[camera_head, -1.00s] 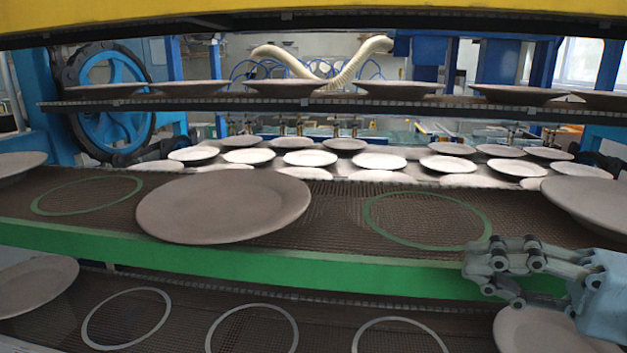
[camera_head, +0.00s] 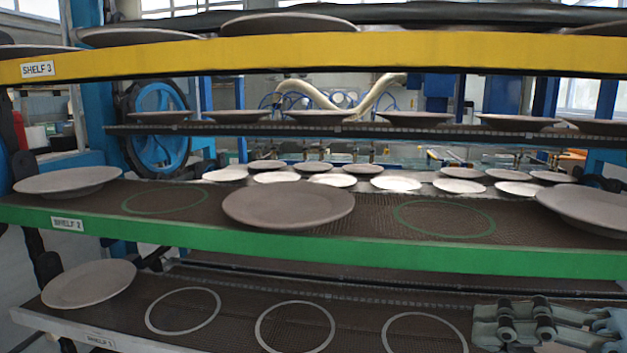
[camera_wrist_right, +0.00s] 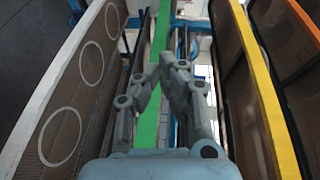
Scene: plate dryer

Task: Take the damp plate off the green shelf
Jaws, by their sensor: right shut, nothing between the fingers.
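The green shelf (camera_head: 330,257), labelled SHELF 2, crosses the middle of the head view; its green edge also shows in the right wrist view (camera_wrist_right: 150,100). A large grey-brown plate (camera_head: 288,206) lies flat on it between two green rings. Another plate (camera_head: 68,181) lies at its left end and one more (camera_head: 590,209) at its right end. I cannot tell which is damp. My right gripper (camera_head: 482,326) is at the lower right, below and in front of the green shelf. It is shut and empty, apart from every plate; its fingertips meet in the right wrist view (camera_wrist_right: 166,66). My left gripper is out of view.
The yellow shelf (camera_head: 330,55) with plates runs above the green one. A lower grey shelf (camera_head: 60,320) has a plate (camera_head: 90,285) at its left and empty white rings. Several pale plates stand behind the green shelf. Both green rings (camera_head: 445,218) are bare.

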